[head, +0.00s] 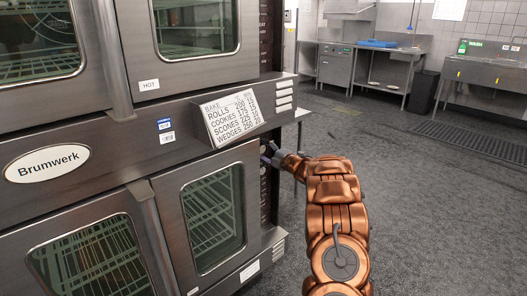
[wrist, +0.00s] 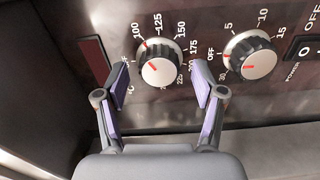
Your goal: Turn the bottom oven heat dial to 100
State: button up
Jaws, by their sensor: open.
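In the wrist view the heat dial (wrist: 161,64) is a round knob with a pale face and dark ridged sides, ringed by numbers including 100, 125, 150 and 175. A red mark on its face points to the upper left, roughly toward 100 to 125; the exact reading is unclear. My gripper (wrist: 162,82) is open, with one purple-padded finger at each side of the dial. Whether the pads touch it I cannot tell. In the head view my gripper (head: 271,156) is at the right edge of the bottom oven (head: 168,190); the dial is hardly visible there.
A second dial (wrist: 249,57), marked OFF, 5, 10 and 15, sits close to the right finger, with a power switch (wrist: 306,50) beyond. A ledge (wrist: 270,142) runs below the panel. A bake chart (head: 232,118) juts from the oven front. Open floor (head: 430,200) lies right.

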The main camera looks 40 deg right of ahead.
jog(key=s, duration=1.1)
jog(key=shift+w+a, duration=0.1)
dwell(0.5)
